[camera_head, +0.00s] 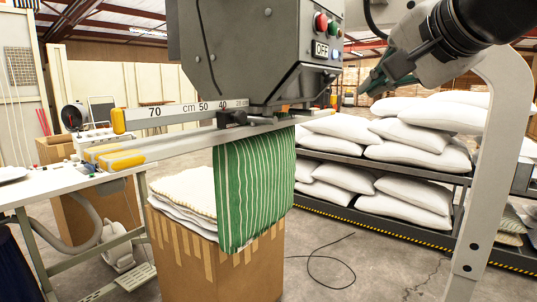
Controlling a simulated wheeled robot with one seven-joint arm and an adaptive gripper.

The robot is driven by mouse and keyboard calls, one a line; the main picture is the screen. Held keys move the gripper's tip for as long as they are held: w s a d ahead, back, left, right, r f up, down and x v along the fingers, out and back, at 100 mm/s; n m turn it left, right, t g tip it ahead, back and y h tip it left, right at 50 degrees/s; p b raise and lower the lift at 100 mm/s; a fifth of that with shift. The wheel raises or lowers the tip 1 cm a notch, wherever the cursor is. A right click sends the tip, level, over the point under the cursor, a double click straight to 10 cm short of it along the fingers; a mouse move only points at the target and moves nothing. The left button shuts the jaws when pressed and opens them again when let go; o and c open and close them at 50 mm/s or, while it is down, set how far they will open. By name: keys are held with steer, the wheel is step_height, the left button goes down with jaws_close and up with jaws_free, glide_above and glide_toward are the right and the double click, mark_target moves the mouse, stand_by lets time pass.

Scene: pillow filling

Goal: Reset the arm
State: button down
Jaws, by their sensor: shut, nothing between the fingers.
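My gripper (373,84) shows at the upper right, just right of the filling machine (255,50). It is shut and empty, and its dark fingers point down and to the left. My arm comes in from the top right corner. A green striped pillow cover (254,187) hangs under the machine at its clamp bar, apart from my gripper. The machine carries red and green buttons and an OFF label (321,49).
A cardboard box (215,262) with white folded covers (188,199) stands below the machine. A rack (465,200) of white pillows is behind on the right. A white table (45,185) is at left. A black cable (322,262) lies on the floor.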

steer(key=s+d+f+n+g, duration=0.1)
steer(key=s+f+n+g, duration=0.1)
steer(key=s+f, duration=0.4)
steer(key=s+f+n+g+h, duration=0.1)
steer(key=s+f+n+g, duration=0.2)
steer(key=f, duration=0.9)
steer(key=s+d+f+n+g+h, duration=0.1)
steer(key=s+f+n+g, duration=0.2)
steer(key=s+f, duration=0.7)
steer(key=shift+d+n, duration=0.35)
steer(key=shift+n, duration=0.75)
